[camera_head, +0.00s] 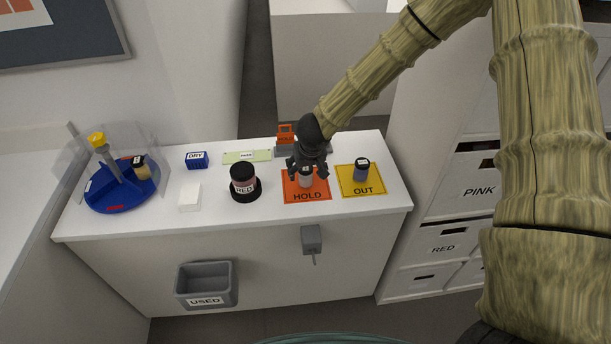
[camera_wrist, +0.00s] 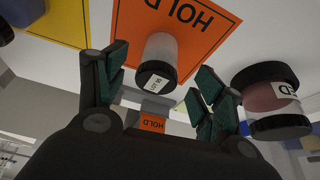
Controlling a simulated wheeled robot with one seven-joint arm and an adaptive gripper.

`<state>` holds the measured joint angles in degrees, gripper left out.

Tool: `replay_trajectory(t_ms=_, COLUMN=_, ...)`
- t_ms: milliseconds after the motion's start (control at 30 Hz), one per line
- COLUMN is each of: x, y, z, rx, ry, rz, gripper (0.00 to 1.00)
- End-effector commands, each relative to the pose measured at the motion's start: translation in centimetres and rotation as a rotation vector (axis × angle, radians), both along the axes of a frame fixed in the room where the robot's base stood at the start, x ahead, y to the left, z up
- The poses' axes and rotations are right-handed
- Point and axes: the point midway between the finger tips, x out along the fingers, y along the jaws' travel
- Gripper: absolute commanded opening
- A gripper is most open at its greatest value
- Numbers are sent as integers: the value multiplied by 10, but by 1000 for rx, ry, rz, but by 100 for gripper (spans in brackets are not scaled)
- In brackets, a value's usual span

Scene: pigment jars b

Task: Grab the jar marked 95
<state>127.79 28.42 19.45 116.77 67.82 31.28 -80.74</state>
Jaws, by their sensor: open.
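A small jar (camera_head: 306,181) with a pale grey body stands on the orange HOLD mat (camera_head: 318,194). In the wrist view the fingers of my gripper (camera_wrist: 162,68) stand apart on either side of the jar, with gaps visible.
A black-lidded RED jar (camera_head: 243,176) stands left of the mat. A blue jar (camera_head: 361,174) stands on the yellow OUT mat (camera_head: 374,186). An orange HOLD sign (camera_head: 286,137) is behind. A blue round tray (camera_head: 105,198) with an amber jar (camera_head: 141,170) is far left.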

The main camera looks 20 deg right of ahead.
Motion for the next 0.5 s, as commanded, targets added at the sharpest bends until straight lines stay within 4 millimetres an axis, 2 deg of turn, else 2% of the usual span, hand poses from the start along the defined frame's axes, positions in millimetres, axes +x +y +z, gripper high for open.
replay_trajectory(t_ms=500, x=11, y=-3, z=-39, rx=1, ry=1, rz=0, gripper=69)
